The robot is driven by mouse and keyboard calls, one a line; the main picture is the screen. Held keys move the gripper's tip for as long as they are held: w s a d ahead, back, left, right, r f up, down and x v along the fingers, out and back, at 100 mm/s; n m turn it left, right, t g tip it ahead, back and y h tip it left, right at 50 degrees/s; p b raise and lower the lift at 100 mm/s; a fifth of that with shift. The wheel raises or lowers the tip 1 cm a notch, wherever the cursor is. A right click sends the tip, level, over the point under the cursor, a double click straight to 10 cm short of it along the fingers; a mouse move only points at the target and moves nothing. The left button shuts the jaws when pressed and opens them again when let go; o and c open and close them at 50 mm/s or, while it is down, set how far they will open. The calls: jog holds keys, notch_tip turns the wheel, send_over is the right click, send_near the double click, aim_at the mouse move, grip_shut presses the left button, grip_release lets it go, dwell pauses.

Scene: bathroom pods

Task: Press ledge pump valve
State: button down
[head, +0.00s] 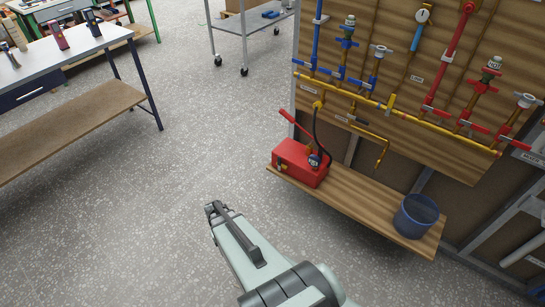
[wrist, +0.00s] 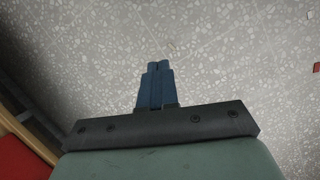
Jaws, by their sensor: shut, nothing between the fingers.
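A red pump (head: 300,165) sits at the left end of a wooden ledge. Its red lever (head: 295,127) slants up to the left, and a black hose (head: 316,135) rises from it. A small brass-coloured fitting (head: 281,167) shows on its front left side, and a dark round gauge-like part (head: 315,160) on its right. I cannot tell which part is the valve. My gripper (head: 215,209) is shut and empty over the floor, left of and nearer than the pump, touching nothing. Its closed blue fingers (wrist: 158,66) show in the wrist view. A red surface (wrist: 22,158), likely the pump, shows at lower left there.
The wooden ledge (head: 360,194) bears a dark blue bucket (head: 415,216) at its right end. Above it, a wooden panel (head: 440,140) carries yellow, blue and red pipes with valves. A workbench (head: 70,60) stands at left. The floor (head: 170,190) around my gripper is clear.

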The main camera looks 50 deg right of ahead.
jog(key=w+d+r+m+h, duration=0.2)
jog(key=w+d+m, duration=0.3)
jog(key=d, duration=1)
jog(key=w+d+r+m+g+h, duration=0.1)
jog(key=w+d+r+m, duration=0.3)
jog(key=w+d, duration=0.7)
jog(key=w+d+r+m+g+h, duration=0.1)
jog(key=w+d+m, duration=0.4)
jog(key=d, duration=1.6)
jog(key=shift+w+r+m+h, duration=0.3)
jog(key=shift+w+r+h, duration=0.75)
jog(key=shift+w, duration=0.7)
jog(key=shift+r, duration=0.1)
send_near(279, 164)
jog(key=d+f, duration=0.3)
jog(key=shift+s+d+f, duration=0.25)
jog(key=shift+s, duration=0.1)
